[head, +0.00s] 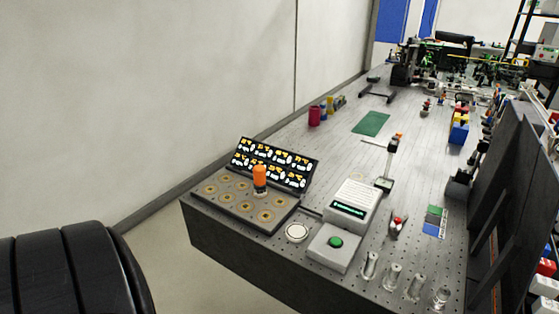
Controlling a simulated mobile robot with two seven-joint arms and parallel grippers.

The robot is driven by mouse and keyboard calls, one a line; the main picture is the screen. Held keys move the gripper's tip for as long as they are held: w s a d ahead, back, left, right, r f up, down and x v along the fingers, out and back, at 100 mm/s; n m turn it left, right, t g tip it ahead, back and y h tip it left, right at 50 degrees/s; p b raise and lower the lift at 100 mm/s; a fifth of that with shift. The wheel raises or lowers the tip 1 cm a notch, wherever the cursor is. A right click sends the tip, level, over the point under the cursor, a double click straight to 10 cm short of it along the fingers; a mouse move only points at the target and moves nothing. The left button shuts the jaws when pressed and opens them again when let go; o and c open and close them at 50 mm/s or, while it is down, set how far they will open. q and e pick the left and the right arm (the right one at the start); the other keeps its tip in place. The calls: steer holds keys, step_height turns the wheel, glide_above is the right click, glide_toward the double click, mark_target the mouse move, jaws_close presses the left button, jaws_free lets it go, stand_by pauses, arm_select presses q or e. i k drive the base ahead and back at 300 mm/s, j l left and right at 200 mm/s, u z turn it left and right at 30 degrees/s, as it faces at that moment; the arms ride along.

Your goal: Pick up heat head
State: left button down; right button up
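An upright orange cylinder with a darker lower part (260,180) stands on a dark grey board (232,207) at the near left end of the bench. It is likely the heat head, but I cannot be sure. The board has several round gold-ringed spots, and a tilted black panel (274,164) with white and yellow markings rises behind it. Neither of my grippers is in view. A black ribbed shape at the lower left seems to be part of my own arm, and no fingers show.
A white instrument with a green display (352,204), a white box with a green button (335,243) and a white round disc (297,233) stand right of the board. Several clear glass vessels (392,275) line the near edge. Free bench lies beyond, near a green mat (371,123).

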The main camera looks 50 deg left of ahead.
mark_target(260, 191)
steer(key=u, duration=1.7)
